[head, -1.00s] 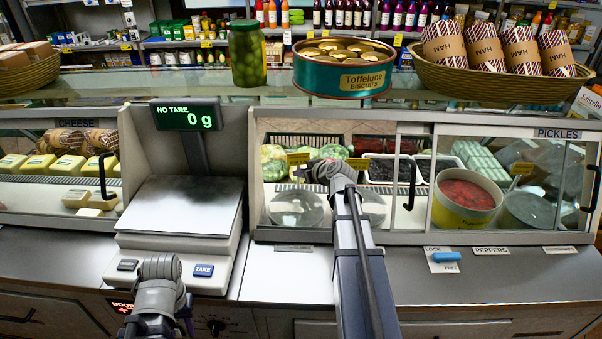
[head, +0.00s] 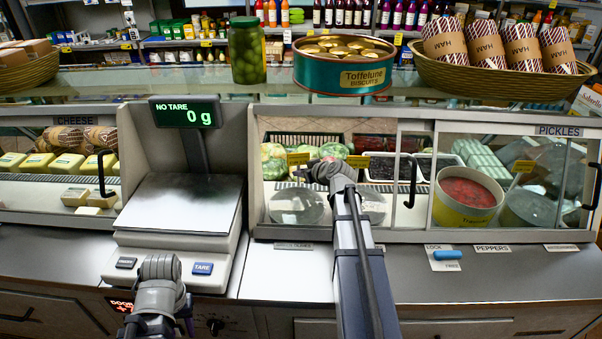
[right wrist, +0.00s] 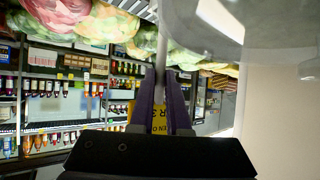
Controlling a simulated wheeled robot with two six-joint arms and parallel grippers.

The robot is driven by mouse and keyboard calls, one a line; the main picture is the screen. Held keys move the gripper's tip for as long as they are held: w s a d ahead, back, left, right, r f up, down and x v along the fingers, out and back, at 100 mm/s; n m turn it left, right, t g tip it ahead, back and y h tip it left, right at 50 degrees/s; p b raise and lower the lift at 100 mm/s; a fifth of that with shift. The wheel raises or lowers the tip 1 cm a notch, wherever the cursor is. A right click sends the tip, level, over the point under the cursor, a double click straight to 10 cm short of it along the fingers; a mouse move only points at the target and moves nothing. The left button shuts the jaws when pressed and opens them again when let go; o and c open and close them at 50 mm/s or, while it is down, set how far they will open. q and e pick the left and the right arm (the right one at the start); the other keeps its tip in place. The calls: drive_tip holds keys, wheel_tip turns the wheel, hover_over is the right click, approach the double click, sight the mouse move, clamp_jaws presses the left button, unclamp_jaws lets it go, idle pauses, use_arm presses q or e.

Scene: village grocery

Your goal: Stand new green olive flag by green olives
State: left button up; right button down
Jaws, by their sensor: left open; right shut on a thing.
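My right gripper (right wrist: 165,92) is shut on a yellow flag (right wrist: 158,118) with partly readable dark lettering. A thin pale stick (right wrist: 160,45) runs beyond the fingertips. In the head view my right arm reaches into the open glass case, its wrist hiding the fingers. Two yellow flags show there, one left (head: 298,158) and one right (head: 357,162) of the wrist; I cannot tell which is held. Two covered bowls (head: 296,206) (head: 371,207) stand below; their contents are unclear. My left gripper is low by the scale, mostly hidden by its wrist, and open.
Dark trays (head: 395,168) and lettuce (head: 275,165) lie behind the bowls. A red-filled tub (head: 440,208) stands right, behind glass. The scale (head: 178,215) is at left and reads 0 g. A blue lock handle (head: 447,255) is on the front counter.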

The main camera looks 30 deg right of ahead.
drive_tip(key=shift+f, duration=0.25)
drive_tip(key=c, duration=0.8)
unclamp_jaws()
drive_tip(key=shift+c, duration=0.6)
drive_tip(key=shift+s, duration=0.25)
drive_tip(key=shift+s+d, duration=0.1)
drive_tip(key=shift+s, duration=1.15)
drive_tip(key=shift+r, duration=0.1)
drive_tip(key=shift+p+v, duration=1.45)
drive_tip(key=shift+v, duration=1.55)
